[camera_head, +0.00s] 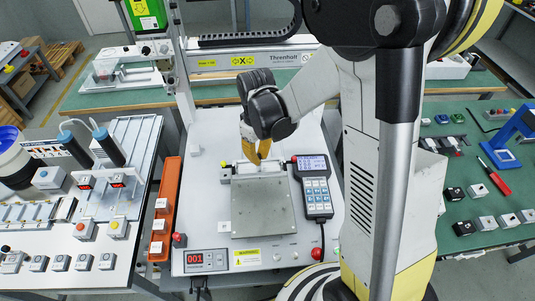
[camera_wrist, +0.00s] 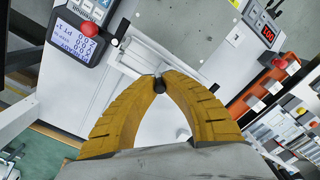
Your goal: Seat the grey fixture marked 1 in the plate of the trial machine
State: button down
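The grey square plate (camera_head: 262,208) lies on the white bed of the machine in the middle. A small light block with a dark mark (camera_head: 224,227) stands at the plate's left edge; a similar block (camera_wrist: 235,38) shows in the wrist view. I cannot read a 1 on it or confirm that it is the fixture. My gripper (camera_head: 257,157) is above the back edge of the plate, by a light bar (camera_wrist: 145,62). In the wrist view, its yellow fingertips (camera_wrist: 162,76) come together. A small dark piece (camera_wrist: 160,86) shows between them; I cannot tell what it is.
A handheld controller (camera_head: 315,187) lies right of the plate. An orange tray (camera_head: 171,185) with several light blocks stands left. A red 001 display (camera_head: 207,260) is at the front left. Green benches (camera_head: 465,180) and a white bench hold more parts on either side.

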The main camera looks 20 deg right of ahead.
aim_at(259, 155)
jog(key=shift+f+b, duration=2.1)
jog(key=shift+f, duration=0.8)
jog(key=shift+f+b, duration=0.55)
jog(key=shift+f, duration=0.05)
jog(key=shift+f+b, duration=0.9)
jog(key=shift+b, duration=0.15)
jog(key=c, duration=1.5)
grip_release()
notch_tip(259, 155, up, 12)
jog(key=shift+r, duration=0.1)
jog(key=shift+s, duration=0.1)
